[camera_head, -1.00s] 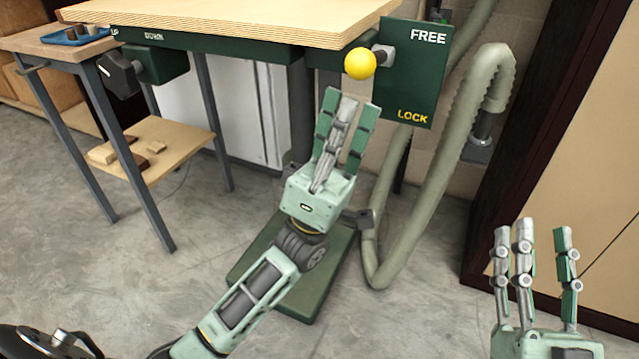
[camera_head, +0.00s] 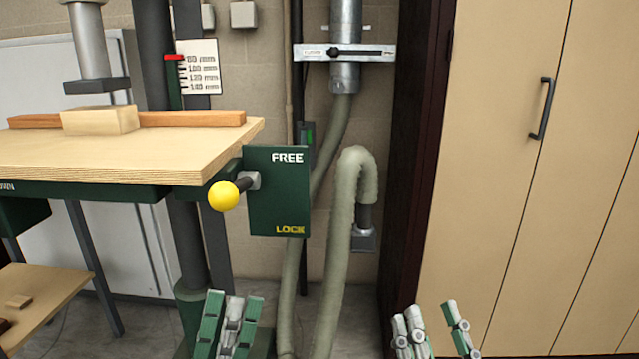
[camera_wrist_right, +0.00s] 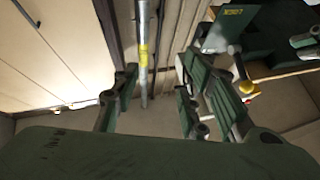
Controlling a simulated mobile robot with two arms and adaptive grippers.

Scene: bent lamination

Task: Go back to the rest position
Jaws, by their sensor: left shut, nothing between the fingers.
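My left gripper (camera_head: 230,298) is at the bottom of the head view, below the green FREE/LOCK panel (camera_head: 278,190). Its fingers are green and grey, shut and empty. The yellow lever knob (camera_head: 223,196) stands out from the panel, above the left gripper and apart from it. My right gripper (camera_head: 432,318) is at the bottom, right of the left one, in front of the cabinet. Its fingers are spread, and in the right wrist view it (camera_wrist_right: 158,85) is open with nothing between them. The lower parts of both hands are cut off by the frame in the head view.
A wooden machine table (camera_head: 190,160) with a wooden fence (camera_head: 195,118) and a block (camera_head: 98,120) is at left. A flexible hose (camera_head: 335,240) hangs behind the panel. A tall beige cabinet (camera_head: 490,190) stands at right. A lower side table (camera_head: 40,295) shows at left.

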